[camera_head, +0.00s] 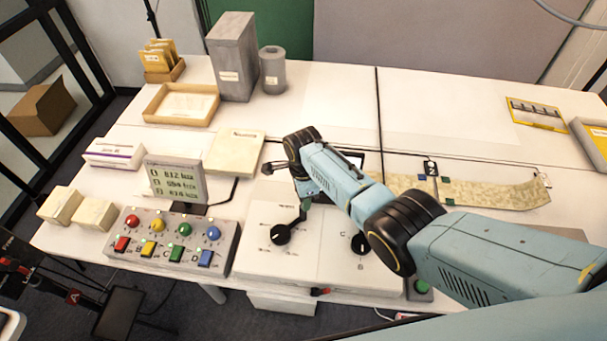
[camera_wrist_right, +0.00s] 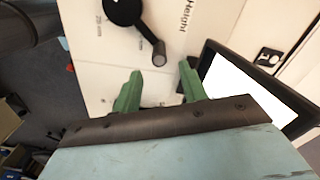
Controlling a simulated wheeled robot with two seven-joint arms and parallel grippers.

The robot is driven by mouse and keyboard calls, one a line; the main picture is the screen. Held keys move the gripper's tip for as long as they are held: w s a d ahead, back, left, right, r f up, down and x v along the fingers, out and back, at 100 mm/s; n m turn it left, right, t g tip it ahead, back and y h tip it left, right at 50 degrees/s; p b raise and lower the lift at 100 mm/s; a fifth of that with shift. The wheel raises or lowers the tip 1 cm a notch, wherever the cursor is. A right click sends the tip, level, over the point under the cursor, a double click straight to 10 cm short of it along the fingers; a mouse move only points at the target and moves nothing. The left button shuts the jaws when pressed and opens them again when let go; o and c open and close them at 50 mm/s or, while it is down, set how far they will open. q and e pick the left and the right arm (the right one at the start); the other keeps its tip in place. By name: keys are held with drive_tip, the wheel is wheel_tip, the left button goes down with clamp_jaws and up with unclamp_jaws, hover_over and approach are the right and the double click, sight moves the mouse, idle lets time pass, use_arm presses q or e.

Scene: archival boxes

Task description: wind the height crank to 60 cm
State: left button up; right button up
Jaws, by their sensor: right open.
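The height crank is a black hub with an arm and a round handle. In the right wrist view the crank (camera_wrist_right: 122,10) shows beside the word "Height" and small cm marks, too blurred to read surely. Its handle (camera_wrist_right: 158,52) points toward my gripper. My right gripper (camera_wrist_right: 159,78) is open, its green fingers on either side of the line to the handle, with the handle just beyond the tips. It seems not to touch. My left gripper is not in view.
A second black knob (camera_head: 358,243) sits right of the crank. A control box (camera_head: 175,240) with coloured buttons and a small display (camera_head: 176,180) stand to the left. A black-framed white screen (camera_wrist_right: 250,88) is close to my right gripper. Boxes stand at the back left.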

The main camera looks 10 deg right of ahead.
wheel_tip(320, 180, up, 6)
drive_tip(key=p, duration=0.1)
drive_tip(key=shift+r, duration=0.1)
idle(0.8)
